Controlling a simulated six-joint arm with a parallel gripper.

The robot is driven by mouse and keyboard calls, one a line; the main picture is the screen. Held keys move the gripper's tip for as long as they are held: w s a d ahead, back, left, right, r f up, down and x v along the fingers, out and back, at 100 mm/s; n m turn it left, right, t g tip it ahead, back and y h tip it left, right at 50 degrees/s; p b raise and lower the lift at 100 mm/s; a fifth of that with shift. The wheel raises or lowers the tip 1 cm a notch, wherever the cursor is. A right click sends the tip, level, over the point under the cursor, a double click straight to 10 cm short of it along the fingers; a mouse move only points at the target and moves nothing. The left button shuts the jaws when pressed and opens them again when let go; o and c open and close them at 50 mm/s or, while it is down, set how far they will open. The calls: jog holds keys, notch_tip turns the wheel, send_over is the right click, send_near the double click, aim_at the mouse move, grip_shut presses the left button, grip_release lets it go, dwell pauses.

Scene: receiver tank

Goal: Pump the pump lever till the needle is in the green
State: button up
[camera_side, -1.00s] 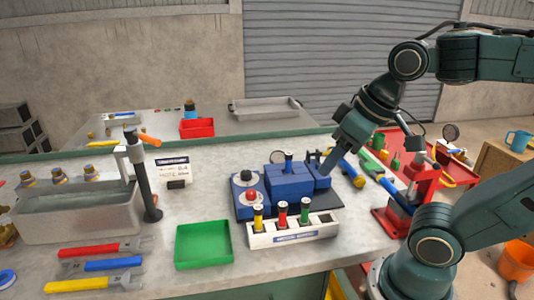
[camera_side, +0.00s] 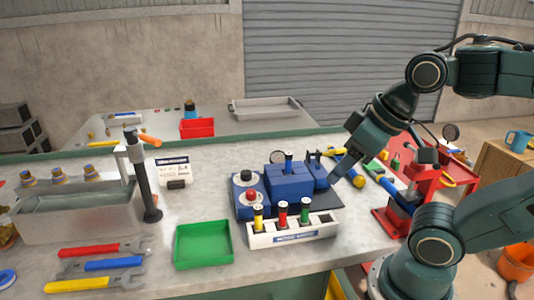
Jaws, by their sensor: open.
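My gripper (camera_side: 340,172) is open and points down-left, just right of the unit. It appears empty and apart from the lever, though the fingertip gap is hard to see.
A white rack (camera_side: 292,238) with yellow, red and green capped pieces stands in front of the unit. A green tray (camera_side: 203,246) is left of it. A red press-like device (camera_side: 408,198) stands close to my arm. Several wrenches (camera_side: 100,265) lie at the front left.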

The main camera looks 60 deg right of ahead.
jog(key=shift+w+d+r, duration=0.15)
jog(key=c, duration=1.1)
jog(key=shift+w+d+r, duration=0.15)
jog(key=shift+w+d, duration=0.05)
jog(key=w+d+r+m+g, duration=0.1)
jog(key=w+d+r+m, duration=0.1)
jog(key=d, duration=0.5)
jog(key=w+d+r+m+g+h, duration=0.1)
jog(key=d+m, duration=0.3)
jog(key=d, duration=0.4)
jog(key=w+d+r+m+g+h, duration=0.1)
jog(key=w+d+r+m, duration=0.2)
jog(key=d, duration=0.4)
jog(key=shift+w+d, duration=0.2)
jog(key=shift+w, duration=0.4)
